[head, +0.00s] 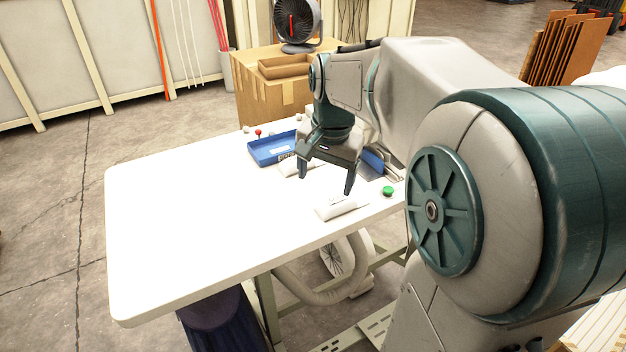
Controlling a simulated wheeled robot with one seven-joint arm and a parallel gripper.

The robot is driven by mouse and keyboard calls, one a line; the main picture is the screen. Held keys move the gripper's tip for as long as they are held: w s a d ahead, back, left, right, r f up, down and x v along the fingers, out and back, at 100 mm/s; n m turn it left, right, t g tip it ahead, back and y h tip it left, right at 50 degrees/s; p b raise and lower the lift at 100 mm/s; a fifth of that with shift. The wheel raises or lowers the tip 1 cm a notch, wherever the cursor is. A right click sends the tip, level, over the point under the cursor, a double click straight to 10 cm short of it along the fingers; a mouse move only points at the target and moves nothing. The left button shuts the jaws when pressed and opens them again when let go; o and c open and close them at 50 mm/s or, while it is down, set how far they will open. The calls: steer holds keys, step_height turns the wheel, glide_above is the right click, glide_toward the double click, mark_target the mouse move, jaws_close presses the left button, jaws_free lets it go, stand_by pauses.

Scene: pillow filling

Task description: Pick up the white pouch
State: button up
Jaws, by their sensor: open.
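A white pouch (336,209) lies flat on the white table (190,230), near its front right edge. My gripper (325,190) points down above the table, with its two dark fingers spread apart and nothing between them. The fingertips are just behind and above the pouch; I cannot tell how high. Another white pouch-like item (291,167) lies further back, partly hidden behind my gripper.
A blue tray (262,152) sits at the back of the table. A green button (388,191) is right of the pouch, and a red knob (258,132) is at the back. A cardboard box (250,95) with a fan (297,20) stands behind. The table's left half is clear.

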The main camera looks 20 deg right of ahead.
mark_target(332, 201)
steer(key=w+d+f+m+g+b, duration=0.1)
steer(key=w+d+f+m, duration=0.25)
steer(key=w, duration=0.25)
steer(key=w+d+f+m+g+b, duration=0.1)
steer(key=w+d+f+m+b, duration=0.1)
steer(key=w+d+m, duration=0.3)
steer(key=shift+n, duration=0.65)
steer(key=f, duration=0.4)
steer(key=a+f+p, duration=0.1)
steer(key=f, duration=0.4)
steer(key=a+f, duration=0.1)
steer(key=f, duration=0.4)
steer(key=shift+w+f, duration=0.15)
steer(key=shift+w, duration=0.25)
steer(key=shift+c, duration=0.4)
steer(key=c, duration=1)
